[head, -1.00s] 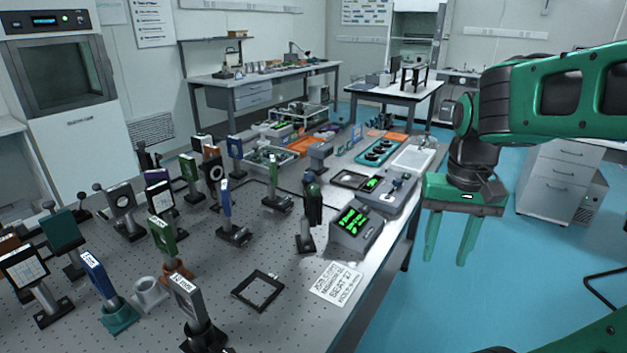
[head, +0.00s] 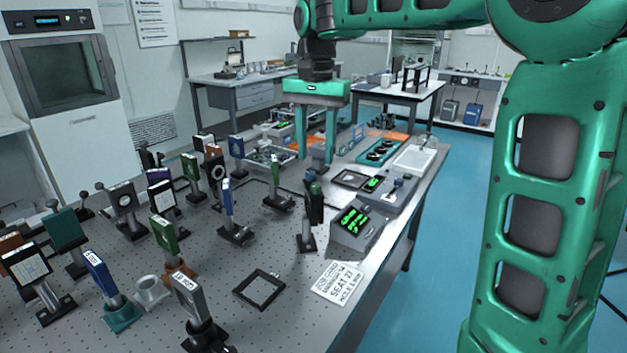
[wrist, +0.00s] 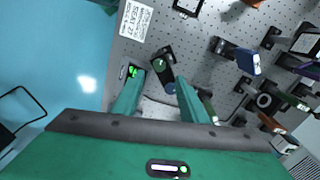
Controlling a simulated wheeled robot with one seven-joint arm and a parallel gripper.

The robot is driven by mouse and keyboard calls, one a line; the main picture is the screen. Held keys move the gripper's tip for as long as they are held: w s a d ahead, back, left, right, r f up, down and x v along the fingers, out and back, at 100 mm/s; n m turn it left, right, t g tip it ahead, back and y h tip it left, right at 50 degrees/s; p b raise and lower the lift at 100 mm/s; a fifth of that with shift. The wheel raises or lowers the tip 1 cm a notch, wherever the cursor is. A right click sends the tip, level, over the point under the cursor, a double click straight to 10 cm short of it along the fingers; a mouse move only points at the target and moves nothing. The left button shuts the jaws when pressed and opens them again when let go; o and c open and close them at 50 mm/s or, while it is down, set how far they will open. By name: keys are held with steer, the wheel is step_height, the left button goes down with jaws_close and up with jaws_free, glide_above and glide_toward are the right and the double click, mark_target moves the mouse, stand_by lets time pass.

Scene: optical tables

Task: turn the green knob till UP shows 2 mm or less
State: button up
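The green knob (head: 315,188) sits on top of a dark upright mount (head: 307,241) near the table's right side. A display box (head: 351,231) with lit green readouts stands just right of it; the digits, including UP, are too small to read. My gripper (head: 316,160) is open and empty, fingers pointing down, above the table and appearing higher than the knob. In the wrist view, the green knob (wrist: 159,65) and its mount appear between and just beyond my fingertips (wrist: 159,82), apart from them. The display box (wrist: 131,72) shows beside the left finger, partly hidden.
Several posts with optics, including a blue one (head: 227,200), crowd the table left of the knob. A black square frame (head: 260,289) and a printed card (head: 338,282) lie in front. A second device (head: 392,192) stands behind the display box. The aisle floor right is clear.

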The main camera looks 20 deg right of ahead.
mark_target(316, 184)
step_height(316, 184, down, 8)
steer(key=shift+d+r, duration=0.1)
stand_by(0.4)
jaws_close()
